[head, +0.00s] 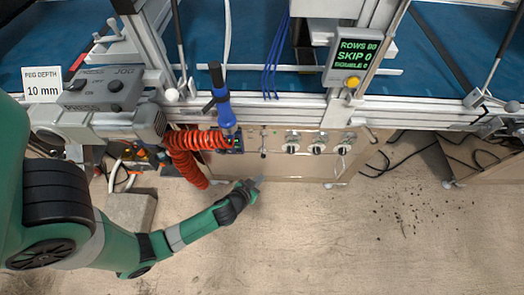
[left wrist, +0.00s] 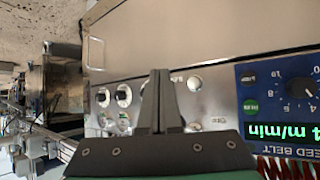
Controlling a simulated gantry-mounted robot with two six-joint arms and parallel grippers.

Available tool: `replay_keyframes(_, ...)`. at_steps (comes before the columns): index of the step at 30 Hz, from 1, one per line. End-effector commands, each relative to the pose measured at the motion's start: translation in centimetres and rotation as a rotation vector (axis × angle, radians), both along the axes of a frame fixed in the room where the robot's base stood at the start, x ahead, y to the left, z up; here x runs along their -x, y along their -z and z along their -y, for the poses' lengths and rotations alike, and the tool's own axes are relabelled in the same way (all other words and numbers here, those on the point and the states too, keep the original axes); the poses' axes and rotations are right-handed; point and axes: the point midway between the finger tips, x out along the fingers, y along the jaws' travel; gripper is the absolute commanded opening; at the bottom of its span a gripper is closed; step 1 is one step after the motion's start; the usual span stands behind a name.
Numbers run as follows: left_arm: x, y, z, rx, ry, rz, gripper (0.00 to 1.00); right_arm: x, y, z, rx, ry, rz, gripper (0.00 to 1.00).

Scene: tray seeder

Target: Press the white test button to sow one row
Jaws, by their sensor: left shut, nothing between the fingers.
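My left gripper (head: 255,183) is shut and empty, in front of and below the control panel (head: 305,165). In the left wrist view its closed fingers (left wrist: 159,75) point at the bare metal panel. A small round white button (left wrist: 194,83) shows on the panel just right of the fingers in that view, apart from them. The print beside it is too small to read. In the head view I cannot make the button out clearly. My right gripper is in neither view.
Several dial knobs (head: 318,143) sit on the panel. A blue speed belt box (left wrist: 280,92) with a dial is beside the button. An orange coiled hose (head: 188,155) hangs left of the panel. A counter display (head: 353,55) stands above.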

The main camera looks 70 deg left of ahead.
Motion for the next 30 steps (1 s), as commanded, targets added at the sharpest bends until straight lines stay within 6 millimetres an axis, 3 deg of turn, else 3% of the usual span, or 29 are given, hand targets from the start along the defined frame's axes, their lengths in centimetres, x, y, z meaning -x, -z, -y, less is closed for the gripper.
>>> replay_keyframes(18,-2.9,-0.2,-7.1,0.0,-0.003,0.001,0.0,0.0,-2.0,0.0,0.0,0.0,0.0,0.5)
replay_keyframes(30,-3.3,-0.1,-7.9,-0.002,0.0,0.001,0.0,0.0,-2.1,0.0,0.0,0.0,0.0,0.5)
